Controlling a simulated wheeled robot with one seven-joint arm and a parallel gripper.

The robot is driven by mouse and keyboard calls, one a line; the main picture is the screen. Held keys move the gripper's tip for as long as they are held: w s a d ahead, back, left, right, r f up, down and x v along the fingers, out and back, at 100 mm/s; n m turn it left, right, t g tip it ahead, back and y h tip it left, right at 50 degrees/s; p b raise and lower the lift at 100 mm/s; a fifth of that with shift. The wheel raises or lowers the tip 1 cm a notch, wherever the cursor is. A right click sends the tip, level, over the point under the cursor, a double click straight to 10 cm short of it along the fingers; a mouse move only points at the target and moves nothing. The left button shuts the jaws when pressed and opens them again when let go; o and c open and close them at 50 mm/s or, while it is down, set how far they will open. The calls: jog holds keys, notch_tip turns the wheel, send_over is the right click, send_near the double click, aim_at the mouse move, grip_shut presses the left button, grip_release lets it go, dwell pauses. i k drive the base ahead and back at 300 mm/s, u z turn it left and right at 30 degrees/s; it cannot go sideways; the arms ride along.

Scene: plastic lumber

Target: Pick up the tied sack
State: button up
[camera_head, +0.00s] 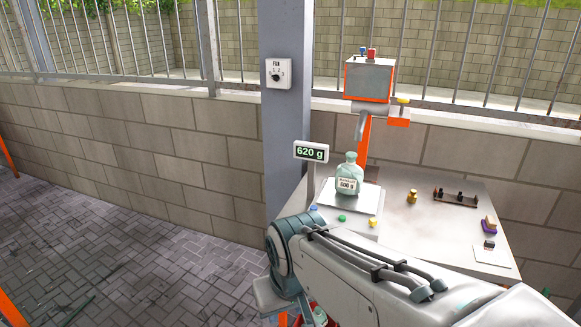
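A pale green, pouch-like object (348,178) with a narrowed neck and a white label reading about 600 g stands upright on the scale's plate. It looks like the tied sack, though I cannot make out a tie. The scale (343,200) has a raised display (311,152) reading 620 g. My arm reaches in from the lower right and bends down at a joint left of the table, in front of the table's near side. My gripper's fingers do not show. Nothing of mine is seen touching the sack. Another pale green thing (320,316) shows partly below my arm, at the bottom edge.
The grey table (420,205) carries a brass weight (412,196), a dark rack (456,197) and several small coloured pieces. An orange-framed machine (368,80) with a spout stands behind the sack. A grey post (285,120) rises to the left. Paved floor (130,265) on the left is mostly clear.

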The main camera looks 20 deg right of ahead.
aim_at(349, 176)
jog(key=u, duration=0.05)
jog(key=i, duration=0.7)
jog(key=z, duration=0.9)
jog(key=i, duration=0.6)
jog(key=z, duration=0.6)
